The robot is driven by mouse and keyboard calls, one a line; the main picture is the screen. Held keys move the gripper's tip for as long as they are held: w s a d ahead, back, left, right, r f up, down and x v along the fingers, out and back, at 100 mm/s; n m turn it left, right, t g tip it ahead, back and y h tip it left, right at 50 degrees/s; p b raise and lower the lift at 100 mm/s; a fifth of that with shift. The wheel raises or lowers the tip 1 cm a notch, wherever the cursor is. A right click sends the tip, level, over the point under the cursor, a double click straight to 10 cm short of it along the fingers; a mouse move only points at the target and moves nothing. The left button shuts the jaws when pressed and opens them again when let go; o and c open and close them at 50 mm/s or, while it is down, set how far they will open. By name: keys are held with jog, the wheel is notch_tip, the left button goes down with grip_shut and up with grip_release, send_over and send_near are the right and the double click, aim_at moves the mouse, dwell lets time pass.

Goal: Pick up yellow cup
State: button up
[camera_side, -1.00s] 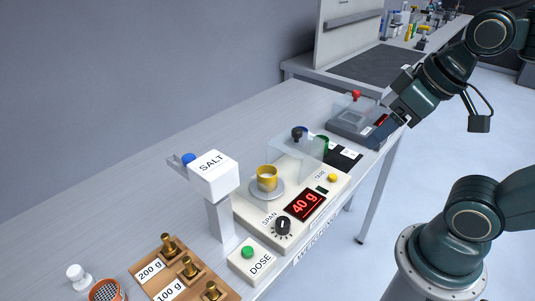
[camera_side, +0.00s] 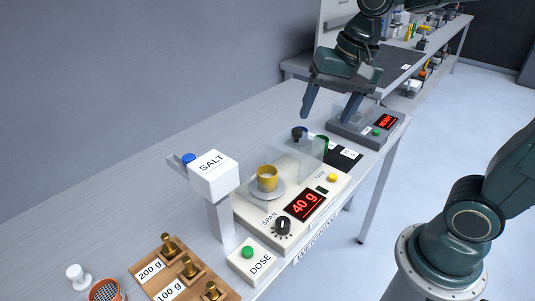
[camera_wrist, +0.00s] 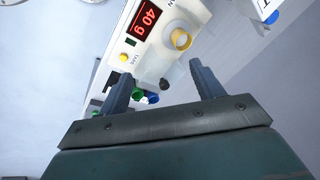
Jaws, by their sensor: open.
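The yellow cup (camera_side: 267,178) stands upright on the round pan (camera_side: 278,192) of the cream scale (camera_side: 255,217), with pale contents inside. The scale's red display (camera_side: 305,204) reads 40 g. My gripper (camera_side: 328,111) is open and empty, above the bench behind the scale, up and to the right of the cup in the side view. In the wrist view the yellow cup (camera_wrist: 181,39) lies beyond the fingertips of my gripper (camera_wrist: 159,78), to the right of the display.
A clear shield (camera_side: 300,152) with a dark knob (camera_side: 299,133) stands on the scale close behind the cup. The salt hopper (camera_side: 214,176) stands to its left. A grey device (camera_side: 365,128) with a READY display is below my arm. Brass weights (camera_side: 189,266) sit front left.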

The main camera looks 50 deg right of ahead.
jog(key=w+f+m+g, duration=0.2)
jog(key=w+f+m, duration=0.1)
jog(key=w+m, duration=0.25)
jog(key=m+g, duration=0.1)
jog(key=m, duration=0.3)
send_over(267, 175)
jog(key=s, duration=0.2)
jog(key=shift+y, duration=0.4)
jog(key=f, duration=0.4)
jog(key=shift+w+f, duration=0.2)
jog(key=shift+f, duration=0.2)
jog(key=shift+a+f, duration=0.2)
jog(key=shift+f, duration=1.25)
jog(key=shift+a+f, duration=0.15)
jog(key=shift+f, duration=1.25)
jog(key=shift+a+f, duration=0.2)
jog(key=shift+f, duration=1.25)
jog(key=shift+f, duration=0.1)
jog(key=shift+w+a+f, duration=0.1)
jog(key=shift+f, duration=1.15)
jog(key=shift+a+f, duration=0.1)
jog(key=shift+f, duration=1.15)
jog(key=shift+c, duration=0.3)
